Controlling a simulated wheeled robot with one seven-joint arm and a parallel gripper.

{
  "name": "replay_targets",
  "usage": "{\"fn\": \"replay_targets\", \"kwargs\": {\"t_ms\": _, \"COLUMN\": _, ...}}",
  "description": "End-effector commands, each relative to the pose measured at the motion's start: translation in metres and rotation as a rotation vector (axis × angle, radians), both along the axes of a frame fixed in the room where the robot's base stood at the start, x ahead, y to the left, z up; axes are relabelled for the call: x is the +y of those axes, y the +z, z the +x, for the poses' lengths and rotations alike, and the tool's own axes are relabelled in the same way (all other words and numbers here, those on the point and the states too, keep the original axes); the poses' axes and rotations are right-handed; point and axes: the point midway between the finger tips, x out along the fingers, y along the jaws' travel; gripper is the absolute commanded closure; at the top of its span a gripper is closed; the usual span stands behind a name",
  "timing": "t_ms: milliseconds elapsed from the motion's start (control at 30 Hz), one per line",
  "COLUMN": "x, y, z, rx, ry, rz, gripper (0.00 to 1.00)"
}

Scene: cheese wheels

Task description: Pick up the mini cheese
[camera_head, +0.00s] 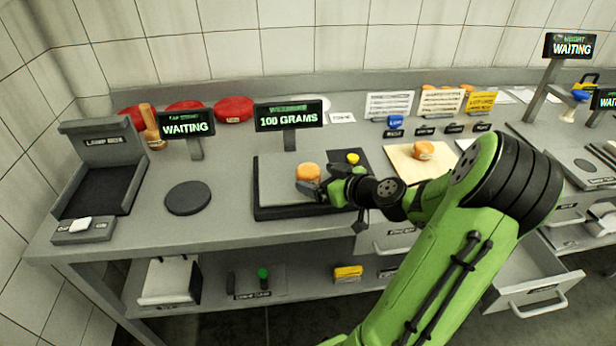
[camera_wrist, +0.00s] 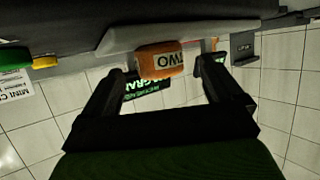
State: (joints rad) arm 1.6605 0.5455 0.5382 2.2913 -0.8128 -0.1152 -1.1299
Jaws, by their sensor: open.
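A small orange cheese (camera_head: 308,171) sits on the grey plate of the scale (camera_head: 262,207) in the head view. In the wrist view, which looks upside down, the orange cheese (camera_wrist: 160,61) carries a label that reads "TWO". My gripper (camera_head: 316,187) reaches in from the right, low at the cheese's front right side. In the wrist view my gripper (camera_wrist: 165,72) is open, with one finger on each side of the cheese. I cannot tell whether either finger touches it. A second orange cheese (camera_head: 424,149) sits on a pale board (camera_head: 400,165) to the right.
The display (camera_head: 289,117) behind the scale reads "100 GRAMS". A small yellow piece (camera_head: 352,157) is beside the plate. A dark round disc (camera_head: 188,197) and a "WAITING" display (camera_head: 187,123) stand left. Red wheels (camera_head: 233,109) lie behind. A drawer (camera_head: 530,285) is open at lower right.

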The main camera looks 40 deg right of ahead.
Motion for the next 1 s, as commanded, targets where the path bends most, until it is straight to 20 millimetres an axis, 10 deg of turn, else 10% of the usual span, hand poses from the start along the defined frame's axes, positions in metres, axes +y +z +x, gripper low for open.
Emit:
{"fn": "replay_targets", "kwargs": {"t_ms": 367, "x": -0.001, "y": -0.011, "z": 0.026, "rx": 0.000, "ry": 0.000, "rz": 0.000, "gripper": 0.07}}
{"fn": "replay_targets", "kwargs": {"t_ms": 800, "x": -0.001, "y": -0.011, "z": 0.026, "rx": 0.000, "ry": 0.000, "rz": 0.000, "gripper": 0.71}}
{"fn": "replay_targets", "kwargs": {"t_ms": 1000, "x": -0.001, "y": -0.009, "z": 0.026, "rx": 0.000, "ry": 0.000, "rz": -0.001, "gripper": 0.75}}
